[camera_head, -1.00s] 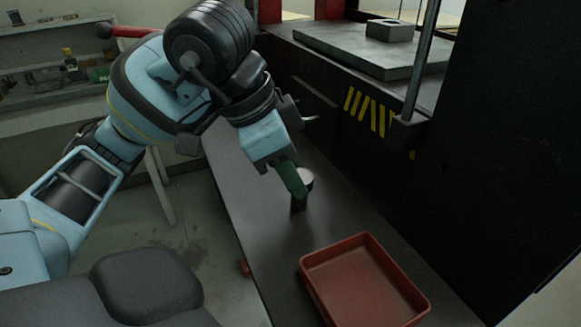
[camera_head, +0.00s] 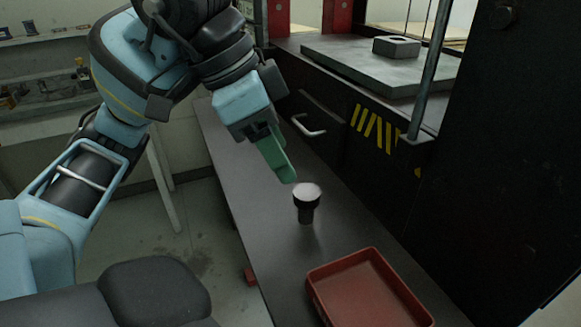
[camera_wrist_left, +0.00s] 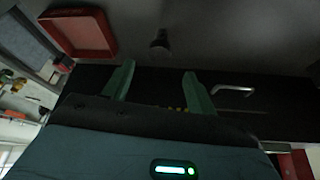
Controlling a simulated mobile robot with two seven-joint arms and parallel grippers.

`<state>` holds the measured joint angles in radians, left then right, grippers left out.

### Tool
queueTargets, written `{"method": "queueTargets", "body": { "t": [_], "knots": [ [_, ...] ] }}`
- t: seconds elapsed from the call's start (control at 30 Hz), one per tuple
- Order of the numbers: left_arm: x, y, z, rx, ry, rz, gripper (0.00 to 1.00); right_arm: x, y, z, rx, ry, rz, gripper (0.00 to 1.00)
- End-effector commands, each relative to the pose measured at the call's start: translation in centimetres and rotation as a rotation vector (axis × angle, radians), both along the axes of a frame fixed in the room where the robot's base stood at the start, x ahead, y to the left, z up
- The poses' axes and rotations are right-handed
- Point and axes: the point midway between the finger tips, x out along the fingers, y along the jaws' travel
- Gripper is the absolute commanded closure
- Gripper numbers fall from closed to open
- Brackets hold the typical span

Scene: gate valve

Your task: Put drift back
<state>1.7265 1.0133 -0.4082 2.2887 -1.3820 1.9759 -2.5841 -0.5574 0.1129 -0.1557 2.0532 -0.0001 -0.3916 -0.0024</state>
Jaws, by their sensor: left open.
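The drift (camera_head: 307,203) is a short dark cylinder with a wider, light-topped head. It stands upright on the dark bench top (camera_head: 262,225), behind the red tray. My left gripper (camera_head: 283,168), with green fingers, is above and behind the drift in the head view, apart from it. In the left wrist view the drift (camera_wrist_left: 160,43) shows beyond the gap between the two spread green fingers (camera_wrist_left: 157,82). The left gripper is open and empty. My right gripper is not in view.
An empty red tray (camera_head: 318,290) lies on the bench in front of the drift; it also shows in the wrist view (camera_wrist_left: 112,35). A drawer handle (camera_head: 309,127) and a dark machine with yellow stripes stand behind. A grey plate (camera_head: 385,70) carries a small block (camera_head: 397,46).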

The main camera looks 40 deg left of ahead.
Motion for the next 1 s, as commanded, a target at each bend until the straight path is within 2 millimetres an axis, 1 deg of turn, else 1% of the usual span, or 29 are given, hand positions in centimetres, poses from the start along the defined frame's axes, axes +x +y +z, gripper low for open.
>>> {"method": "queueTargets", "body": {
  "t": [0.03, 0.13, 0.2, 0.3, 0.43, 1.0],
  "knots": [
    [-0.3, 0.2, 1.1, -0.001, -0.005, 0.0, 0.43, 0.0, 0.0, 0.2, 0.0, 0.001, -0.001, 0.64],
    [-0.9, 0.6, 2.6, -0.001, -0.003, 0.002, 0.43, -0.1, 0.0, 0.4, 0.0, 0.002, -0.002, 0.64],
    [-1.2, 0.9, 3.4, 0.0, -0.004, 0.001, 0.43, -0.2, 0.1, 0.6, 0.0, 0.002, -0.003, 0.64],
    [-1.5, 1.1, 4.1, 0.001, -0.002, 0.002, 0.43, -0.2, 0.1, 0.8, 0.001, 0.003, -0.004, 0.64],
    [-1.6, 1.2, 4.5, 0.0, 0.0, 0.0, 0.43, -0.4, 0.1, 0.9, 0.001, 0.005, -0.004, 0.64],
    [-1.6, 1.2, 4.4, 0.0, 0.001, 0.0, 0.43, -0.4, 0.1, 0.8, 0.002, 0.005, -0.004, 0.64]
  ]
}}
